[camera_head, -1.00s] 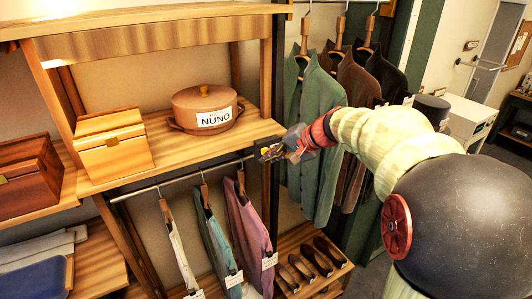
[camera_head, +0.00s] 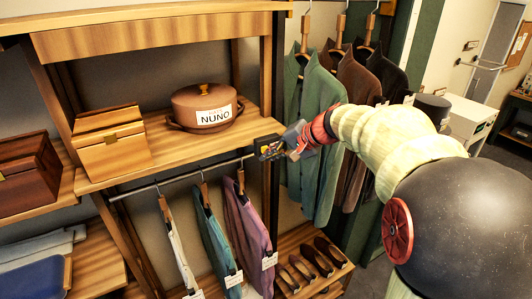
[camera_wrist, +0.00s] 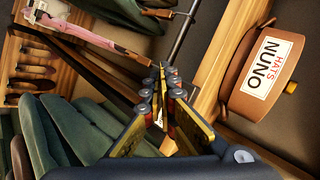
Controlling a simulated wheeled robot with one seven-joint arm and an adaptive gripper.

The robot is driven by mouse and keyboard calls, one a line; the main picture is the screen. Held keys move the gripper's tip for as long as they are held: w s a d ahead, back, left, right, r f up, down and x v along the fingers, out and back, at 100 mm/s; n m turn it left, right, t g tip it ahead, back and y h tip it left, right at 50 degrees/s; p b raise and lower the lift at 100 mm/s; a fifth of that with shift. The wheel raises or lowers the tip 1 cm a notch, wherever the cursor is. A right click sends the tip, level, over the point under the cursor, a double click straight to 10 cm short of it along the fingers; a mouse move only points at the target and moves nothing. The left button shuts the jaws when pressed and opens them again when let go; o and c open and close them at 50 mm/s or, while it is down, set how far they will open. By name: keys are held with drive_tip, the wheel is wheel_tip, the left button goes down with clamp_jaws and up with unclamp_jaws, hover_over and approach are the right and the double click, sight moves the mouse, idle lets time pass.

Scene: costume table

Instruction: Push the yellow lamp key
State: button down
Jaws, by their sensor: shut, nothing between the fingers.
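My gripper (camera_head: 262,152) is at the front right end of the wooden shelf (camera_head: 215,140), close to the dark upright post (camera_head: 268,185). In the wrist view its fingers (camera_wrist: 160,75) come together at the tips and hold nothing. The fingers carry yellow and red parts, which also show as small coloured patches in the head view. I cannot pick out the yellow lamp key apart from these. It may be hidden by the fingertips, and I cannot tell whether they touch it.
A round brown hat box (camera_head: 205,108) labelled NUNO and a wooden box (camera_head: 110,142) stand on the shelf. Shirts hang from a rail (camera_head: 180,178) below. Jackets (camera_head: 310,130) hang right behind my gripper. Shoes (camera_head: 310,260) sit low down.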

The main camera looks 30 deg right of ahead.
drive_tip(key=s+b, duration=0.3)
drive_tip(key=s, duration=0.3)
idle(0.6)
drive_tip(key=shift+d, duration=0.15)
drive_tip(key=s+f+n+g+h+b, duration=0.1)
drive_tip(key=s+f+g+h+b, duration=0.15)
drive_tip(key=s+f, duration=0.65)
drive_tip(key=s+a+f+n+h+b, duration=0.1)
drive_tip(key=s+a+f+n+b, duration=0.3)
drive_tip(key=s+a+f+b, duration=0.3)
drive_tip(key=s+a+f+n+b, duration=0.5)
drive_tip(key=s+a+f+b, duration=0.3)
drive_tip(key=f+b, duration=0.5)
drive_tip(key=shift+s+a+f+n+g+h, duration=0.2)
drive_tip(key=shift+a+f+n+g+h, duration=0.25)
drive_tip(key=shift+f, duration=1)
